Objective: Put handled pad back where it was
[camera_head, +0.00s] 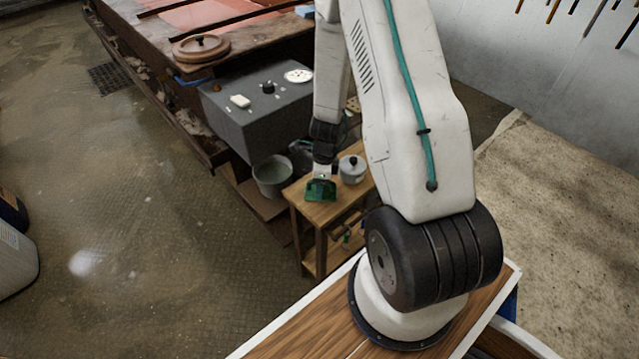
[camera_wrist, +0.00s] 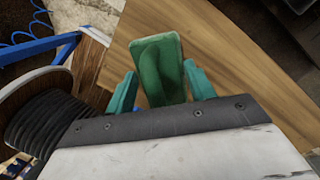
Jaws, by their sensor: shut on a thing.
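The green handled pad (camera_head: 320,190) is at the end of my arm, over the front left part of a small wooden table. In the wrist view the pad (camera_wrist: 158,69) is a green block with a rounded raised part along its middle. My gripper (camera_wrist: 160,90) has its two teal fingers on either side of the pad and is shut on it. Wood fills the view behind the pad. I cannot tell whether the pad touches the tabletop or hangs just above it.
A grey lidded pot (camera_head: 352,170) stands on the small table (camera_head: 327,212), right of the pad. A grey bucket (camera_head: 272,177) is to the left. A dark grey box (camera_head: 250,110) with small items on top stands behind. The floor at left is mostly open.

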